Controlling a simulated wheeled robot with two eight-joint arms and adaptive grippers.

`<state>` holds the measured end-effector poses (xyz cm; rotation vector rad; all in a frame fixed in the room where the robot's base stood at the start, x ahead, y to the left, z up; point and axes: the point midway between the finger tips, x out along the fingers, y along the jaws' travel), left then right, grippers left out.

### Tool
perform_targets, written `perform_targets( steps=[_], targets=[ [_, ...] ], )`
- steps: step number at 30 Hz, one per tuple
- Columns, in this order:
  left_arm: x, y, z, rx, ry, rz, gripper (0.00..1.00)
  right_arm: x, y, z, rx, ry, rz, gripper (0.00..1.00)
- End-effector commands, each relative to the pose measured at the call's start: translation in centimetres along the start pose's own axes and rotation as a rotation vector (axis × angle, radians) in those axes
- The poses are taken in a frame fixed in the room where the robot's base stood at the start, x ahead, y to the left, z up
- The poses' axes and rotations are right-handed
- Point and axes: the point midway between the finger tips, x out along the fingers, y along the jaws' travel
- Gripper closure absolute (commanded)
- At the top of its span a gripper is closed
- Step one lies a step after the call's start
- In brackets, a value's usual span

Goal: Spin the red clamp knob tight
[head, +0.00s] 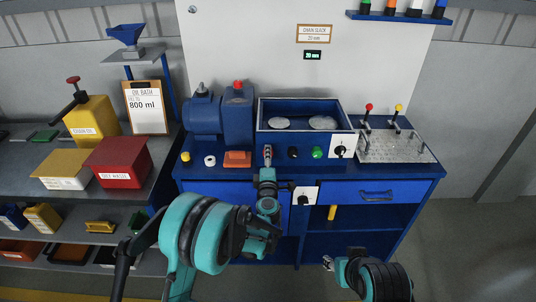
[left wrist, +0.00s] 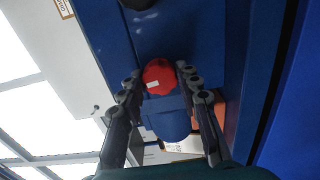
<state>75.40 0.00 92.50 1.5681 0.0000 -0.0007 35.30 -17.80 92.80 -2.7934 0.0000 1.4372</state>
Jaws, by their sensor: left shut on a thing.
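The red clamp knob (left wrist: 159,76) shows in the left wrist view between the fingertips of my left gripper (left wrist: 159,73). It is round and lobed, with a small pale mark on its face. My left gripper is shut on it, with one finger on each side. In the head view my left gripper (head: 267,154) reaches the front of the blue tester (head: 340,114), and the knob there is hidden behind the fingers. My right gripper (head: 328,262) is low in front of the bench, away from the tester; its finger gap is too small to read.
Right of my left gripper are a black knob (head: 292,152), a green button (head: 317,153) and a black dial (head: 340,151). An orange block (head: 237,158) and white ring (head: 210,161) lie to its left. A red-topped blue housing (head: 238,118) stands behind. Floor at right is clear.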

Motion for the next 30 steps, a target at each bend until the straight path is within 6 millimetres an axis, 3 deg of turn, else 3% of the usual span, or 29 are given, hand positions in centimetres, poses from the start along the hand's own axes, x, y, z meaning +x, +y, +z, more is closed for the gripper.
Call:
perform_targets(
  steps=[11, 17, 18, 22, 30],
  targets=[
    [0.01, 0.03, -0.04, 0.052, 0.001, 0.000, 1.00, -0.02, 0.00, -0.02, 0.000, 0.000, 0.000, 0.60],
    [0.01, 0.03, -0.03, 0.342, 0.001, 0.000, 1.00, -0.02, 0.00, -0.02, 0.000, 0.000, 0.000, 0.60],
    [0.02, 0.03, -0.03, 0.389, 0.001, 0.000, 0.64, -0.02, 0.00, -0.02, 0.000, 0.000, 0.000, 0.60],
    [0.01, 0.02, -0.02, 0.377, 0.001, 0.000, 0.32, -0.02, 0.00, -0.01, 0.000, 0.000, 0.000, 0.60],
    [-0.02, 0.01, 0.00, 0.375, 0.000, 0.000, 0.32, -0.01, 0.00, -0.01, 0.000, 0.000, 0.000, 0.60]
  ],
)
